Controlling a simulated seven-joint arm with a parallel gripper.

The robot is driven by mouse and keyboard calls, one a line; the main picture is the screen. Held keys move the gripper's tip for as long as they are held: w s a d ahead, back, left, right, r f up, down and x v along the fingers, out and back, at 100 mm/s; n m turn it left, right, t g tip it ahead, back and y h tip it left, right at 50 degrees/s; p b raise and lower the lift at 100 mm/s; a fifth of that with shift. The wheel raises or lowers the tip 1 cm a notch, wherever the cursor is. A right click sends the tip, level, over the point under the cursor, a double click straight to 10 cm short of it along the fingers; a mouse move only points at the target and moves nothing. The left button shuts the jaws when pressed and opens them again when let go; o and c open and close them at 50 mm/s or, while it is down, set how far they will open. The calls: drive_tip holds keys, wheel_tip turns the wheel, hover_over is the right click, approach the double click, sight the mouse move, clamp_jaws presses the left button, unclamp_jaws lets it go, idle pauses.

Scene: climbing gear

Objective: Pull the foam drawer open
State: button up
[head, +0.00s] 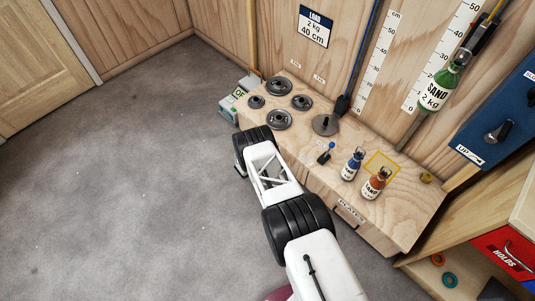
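No label that I can read says foam, so I cannot tell which drawer is the foam drawer. A wooden front with a dark handle and a label that seems to read PLATES (350,211) is on the bench's near side, and it looks shut. A red front marked HOLDS (503,254) with a pale handle is at the lower right. My white and black arm reaches from the bottom up to the bench's left end. My gripper is not visible; the arm's far end hides that area.
The wooden bench (407,205) bears several grey weight plates (279,120), a blue bottle (352,165) and an orange bottle (375,184). A green sand bottle (437,90) hangs at the right. A blue panel with a knob (498,132) stands beyond. Grey floor (120,180) is clear at left.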

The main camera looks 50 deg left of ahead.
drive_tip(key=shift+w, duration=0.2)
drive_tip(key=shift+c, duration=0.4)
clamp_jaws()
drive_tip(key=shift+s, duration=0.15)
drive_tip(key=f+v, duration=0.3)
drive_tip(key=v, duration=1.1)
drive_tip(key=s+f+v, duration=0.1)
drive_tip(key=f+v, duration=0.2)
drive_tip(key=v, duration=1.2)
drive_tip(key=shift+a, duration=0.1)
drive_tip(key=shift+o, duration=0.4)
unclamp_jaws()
